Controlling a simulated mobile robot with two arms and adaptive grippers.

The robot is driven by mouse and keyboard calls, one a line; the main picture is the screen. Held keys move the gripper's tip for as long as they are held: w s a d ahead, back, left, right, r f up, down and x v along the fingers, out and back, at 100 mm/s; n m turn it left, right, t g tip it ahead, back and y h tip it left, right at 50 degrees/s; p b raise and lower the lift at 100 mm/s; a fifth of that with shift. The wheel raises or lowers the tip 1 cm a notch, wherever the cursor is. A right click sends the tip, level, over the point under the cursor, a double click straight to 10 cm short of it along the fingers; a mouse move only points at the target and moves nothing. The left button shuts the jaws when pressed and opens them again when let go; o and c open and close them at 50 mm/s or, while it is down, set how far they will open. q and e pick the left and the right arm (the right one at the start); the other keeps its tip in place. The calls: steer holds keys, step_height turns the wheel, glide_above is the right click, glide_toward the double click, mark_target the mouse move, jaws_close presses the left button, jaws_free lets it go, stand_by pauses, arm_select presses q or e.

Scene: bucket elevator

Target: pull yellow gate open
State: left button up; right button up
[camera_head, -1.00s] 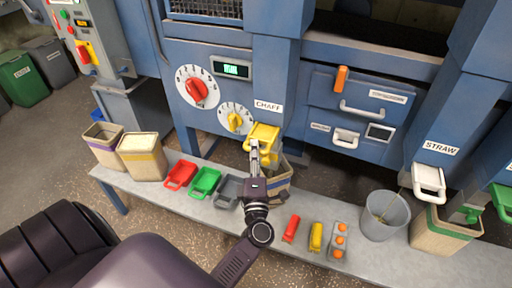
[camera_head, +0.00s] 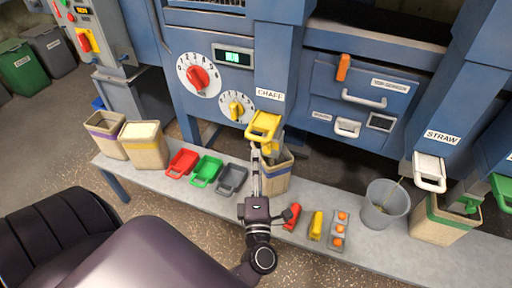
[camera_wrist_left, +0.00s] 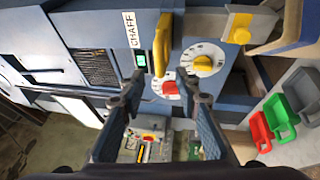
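The yellow gate handle (camera_head: 264,124) sits below the CHAFF label on the blue machine, above a tan bag (camera_head: 275,178). My left gripper (camera_head: 255,150) points up toward it from the bench side, with the fingertips just below the handle in the head view. In the left wrist view the fingers (camera_wrist_left: 160,85) are spread apart with nothing between them. The yellow handle (camera_wrist_left: 162,45) shows there just beyond the fingertips, apart from them. Part of the bag is hidden behind my gripper. My right gripper is not in view.
The bench (camera_head: 330,256) holds red, green and grey scoops (camera_head: 206,171) left of my arm, and small red and yellow items (camera_head: 316,226) right of it. A grey bucket (camera_head: 385,205) and the white STRAW gate (camera_head: 430,172) are farther right.

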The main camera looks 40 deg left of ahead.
arm_select(q)
steer(key=v, duration=0.3)
steer(key=shift+s+d, duration=0.2)
steer(key=shift+s, duration=0.1)
steer(key=w+d+f+m+h, duration=0.1)
steer(key=d+f+m+h, duration=0.4)
steer(key=f, duration=0.4)
steer(key=d+f+m+h, duration=0.4)
steer(key=d+f+m, duration=0.1)
steer(key=f+m, duration=0.25)
steer(key=s+d+f+m+g+h, duration=0.2)
steer(key=s+f+m, duration=0.2)
steer(key=f, duration=0.5)
steer(key=s+d+f+m+g+h, duration=0.2)
steer(key=s+f+m, duration=0.15)
steer(key=f, duration=0.55)
steer(key=s+a+f+m+g, duration=0.3)
steer(key=s+f+m+g, duration=0.25)
steer(key=s+f, duration=0.75)
steer(key=s+a+f+m+g, duration=0.1)
steer(key=s+a+f+g, duration=0.1)
steer(key=s, duration=0.6)
steer(key=s+a+f+m+g+y, duration=0.1)
steer(key=s+a+f+m+g, duration=0.1)
steer(key=s, duration=0.7)
steer(key=a+f+g, duration=0.1)
steer(key=a, duration=0.1)
steer(key=shift+a+f, duration=0.2)
steer(key=shift+a, duration=0.05)
